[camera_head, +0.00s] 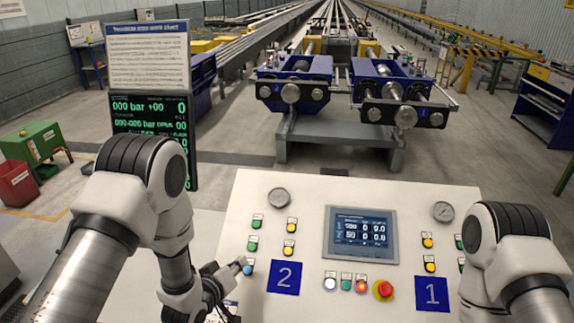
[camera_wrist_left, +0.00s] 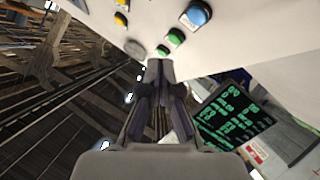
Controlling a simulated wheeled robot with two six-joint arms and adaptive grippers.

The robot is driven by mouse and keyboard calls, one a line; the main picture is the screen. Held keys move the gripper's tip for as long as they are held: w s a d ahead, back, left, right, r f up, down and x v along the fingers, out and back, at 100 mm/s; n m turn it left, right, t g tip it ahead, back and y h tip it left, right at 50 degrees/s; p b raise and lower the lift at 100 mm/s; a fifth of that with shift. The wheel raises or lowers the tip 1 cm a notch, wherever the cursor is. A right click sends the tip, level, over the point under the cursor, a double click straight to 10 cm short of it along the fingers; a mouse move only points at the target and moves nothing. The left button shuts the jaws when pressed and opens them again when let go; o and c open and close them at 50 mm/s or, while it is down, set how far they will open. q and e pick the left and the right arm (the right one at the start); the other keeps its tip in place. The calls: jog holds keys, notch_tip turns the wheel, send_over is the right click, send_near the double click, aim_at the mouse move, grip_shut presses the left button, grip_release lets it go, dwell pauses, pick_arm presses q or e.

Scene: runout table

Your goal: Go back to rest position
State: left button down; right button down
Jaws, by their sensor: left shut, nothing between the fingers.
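My left gripper (camera_head: 240,265) is over the left side of the white control panel (camera_head: 200,312), its tip close to a blue button (camera_head: 248,269) below two green buttons. I cannot tell whether it touches the button. In the left wrist view the gripper (camera_wrist_left: 160,68) has its fingers together with nothing between them. There the blue button (camera_wrist_left: 197,14) stands off to the upper right of the fingertips. My right arm comes in at the right edge, and its gripper is out of view.
The panel carries a screen (camera_head: 361,234), gauges, several coloured buttons and a red emergency knob (camera_head: 383,290). A display board (camera_head: 152,122) with green digits stands behind my left arm. Blue machines (camera_head: 292,84) stand beyond the panel, with open floor between.

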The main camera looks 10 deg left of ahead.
pick_arm(q)
jog(key=s+f, duration=0.1)
jog(key=f, duration=0.1)
jog(key=s+a+f+g, duration=0.1)
jog(key=s, duration=0.1)
jog(key=s+f+g+y, duration=0.1)
jog(key=s+f, duration=0.1)
jog(key=shift+a+f+m, duration=0.3)
jog(key=shift+a, duration=0.1)
jog(key=s+a+f+m+g+y, duration=0.15)
jog(key=s+f+g, duration=0.25)
jog(key=s, duration=0.6)
jog(key=s+a+f+m+g, duration=0.1)
jog(key=s+a+f+g, duration=0.15)
jog(key=s, duration=0.65)
jog(key=s+a+f+m+g+y, duration=0.1)
jog(key=s+f+g, duration=0.35)
jog(key=s, duration=0.55)
notch_tip(320, 180, down, 8)
jog(key=b, duration=0.7)
jog(key=shift+r+b, duration=0.25)
jog(key=shift+b, duration=0.1)
jog(key=shift+w+a, duration=0.1)
jog(key=shift+w, duration=0.05)
jog(key=shift+n, duration=0.25)
